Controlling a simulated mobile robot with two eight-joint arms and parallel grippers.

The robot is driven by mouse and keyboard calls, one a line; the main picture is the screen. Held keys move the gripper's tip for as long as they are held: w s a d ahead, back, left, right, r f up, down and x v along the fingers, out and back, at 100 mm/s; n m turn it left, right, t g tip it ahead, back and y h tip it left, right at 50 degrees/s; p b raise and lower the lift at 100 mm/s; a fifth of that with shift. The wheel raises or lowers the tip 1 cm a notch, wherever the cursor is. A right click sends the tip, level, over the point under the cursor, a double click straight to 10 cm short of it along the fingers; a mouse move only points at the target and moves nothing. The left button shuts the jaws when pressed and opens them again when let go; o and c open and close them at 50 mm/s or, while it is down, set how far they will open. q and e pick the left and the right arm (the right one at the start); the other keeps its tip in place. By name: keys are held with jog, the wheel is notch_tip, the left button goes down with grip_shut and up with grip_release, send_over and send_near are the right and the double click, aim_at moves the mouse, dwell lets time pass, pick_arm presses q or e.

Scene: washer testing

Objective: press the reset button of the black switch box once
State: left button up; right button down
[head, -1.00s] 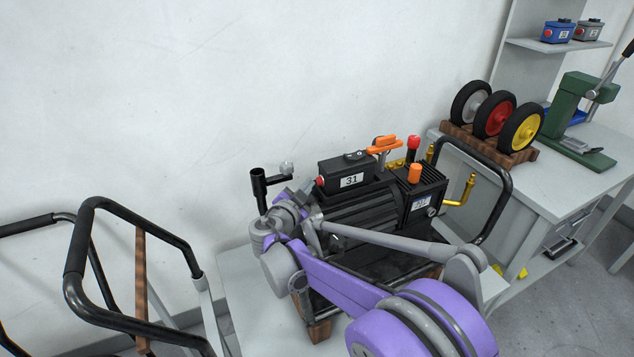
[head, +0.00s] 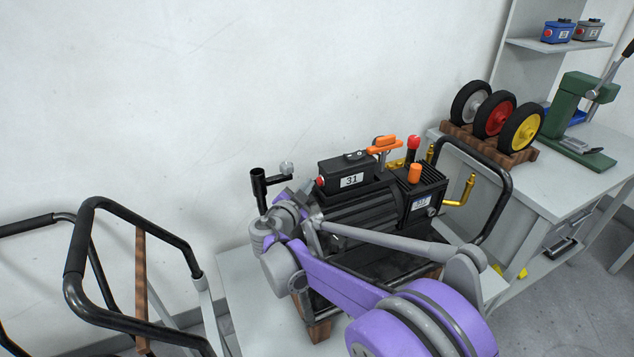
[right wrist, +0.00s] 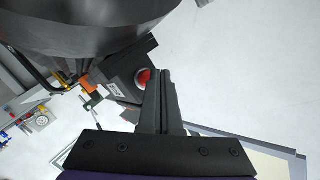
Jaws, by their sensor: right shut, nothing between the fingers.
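The black switch box (head: 345,172), labelled 31, sits on top of the black motor in the head view. Its red reset button (head: 320,182) is on the box's left end. In the right wrist view the red button (right wrist: 142,77) is just left of the fingertips of my right gripper (right wrist: 160,74). That gripper is shut and empty. I cannot tell whether the fingertips touch the button. My right arm reaches in front of the motor in the head view, with the wrist at the motor's left end. My left gripper is not in view.
The motor (head: 345,215) stands on a light bench with a black tube handle (head: 507,185) at its right. An orange lever (head: 384,147) is beside the switch box. Wheels (head: 495,114) and a green press (head: 570,115) stand at right. A black-handled frame (head: 135,218) is at left.

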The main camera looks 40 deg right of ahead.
jog(key=shift+d, duration=0.1)
dwell(0.3)
jog(key=shift+s+d, duration=0.15)
jog(key=shift+d, duration=0.15)
jog(key=shift+s+d, duration=0.2)
jog(key=shift+d, duration=0.45)
dwell(0.8)
dwell(0.3)
jog(key=shift+w+a+p, duration=0.2)
jog(key=shift+a, duration=0.35)
jog(key=shift+w+a+p, duration=0.15)
jog(key=shift+a+p, duration=0.05)
jog(key=shift+a, duration=0.3)
jog(key=w+a, duration=0.1)
jog(key=a, duration=0.4)
jog(key=shift+w+a+p, duration=0.4)
